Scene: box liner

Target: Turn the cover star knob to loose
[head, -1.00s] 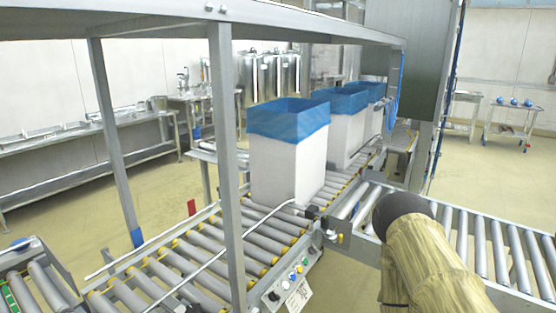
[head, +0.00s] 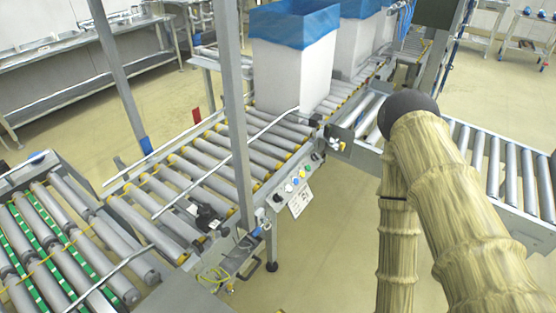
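I cannot pick out the cover star knob for certain. A small pale knob-like part (head: 336,145) shows on a dark bracket at the right side of the roller conveyor, too small to tell its shape or setting. A black clamp-like fitting (head: 208,218) sits at the conveyor's near end. My arm, in a khaki sleeve with a black rounded joint, fills the right side of the head view. My gripper is not in view.
The roller conveyor (head: 190,172) carries a white box with a blue liner (head: 292,68), with more lined boxes behind. A control panel (head: 297,183) is on its side. A frame post (head: 237,120) stands in front. Another roller conveyor (head: 497,165) runs right. Floor (head: 330,255) is clear.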

